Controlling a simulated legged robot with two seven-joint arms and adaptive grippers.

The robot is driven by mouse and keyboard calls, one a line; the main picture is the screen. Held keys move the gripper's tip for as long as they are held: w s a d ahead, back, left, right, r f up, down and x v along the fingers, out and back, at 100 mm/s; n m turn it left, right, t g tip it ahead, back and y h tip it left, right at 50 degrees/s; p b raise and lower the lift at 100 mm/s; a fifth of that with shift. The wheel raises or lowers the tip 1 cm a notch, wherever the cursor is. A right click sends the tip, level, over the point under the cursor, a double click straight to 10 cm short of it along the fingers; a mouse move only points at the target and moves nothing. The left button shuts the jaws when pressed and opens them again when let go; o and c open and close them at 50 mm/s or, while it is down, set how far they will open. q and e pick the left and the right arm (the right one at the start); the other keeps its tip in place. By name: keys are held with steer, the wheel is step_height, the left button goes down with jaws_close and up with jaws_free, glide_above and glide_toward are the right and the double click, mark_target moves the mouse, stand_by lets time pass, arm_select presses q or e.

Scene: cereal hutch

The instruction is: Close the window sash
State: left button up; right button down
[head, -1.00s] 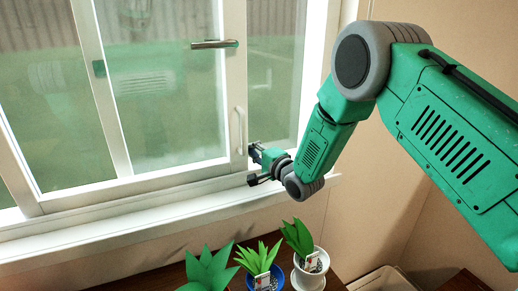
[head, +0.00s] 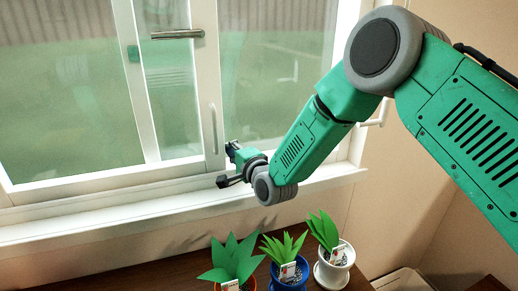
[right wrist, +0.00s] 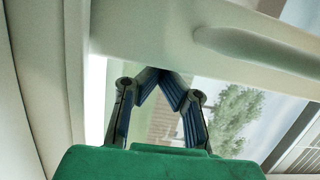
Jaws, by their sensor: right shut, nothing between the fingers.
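The window sash (head: 208,85) is a white-framed glass panel with a vertical pull handle (head: 213,128) on its right stile. An open gap shows between this stile and the right window frame (head: 347,60). My right gripper (head: 231,150) is low at the right side of the stile, just above the sill. In the right wrist view its fingers (right wrist: 165,82) are shut and empty, with their tips against or very near a white frame member (right wrist: 145,30). Exact contact cannot be told. My left gripper is not in view.
A metal lever handle (head: 178,35) projects at the upper window. The white sill (head: 100,222) runs below. Several potted plants stand on a dark table under it, among them one in a blue pot (head: 289,275) and one in a white pot (head: 334,268). A pale bin (head: 400,280) is at lower right.

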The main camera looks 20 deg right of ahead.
mark_target(166, 159)
steer(key=a+b, duration=0.3)
steer(key=a, duration=1.3)
steer(key=shift+a+f, duration=0.1)
steer(key=shift+a, duration=0.25)
steer(key=shift+s+a, duration=0.1)
steer(key=shift+a, duration=0.25)
steer(key=shift+d, duration=0.3)
steer(key=shift+a, duration=0.1)
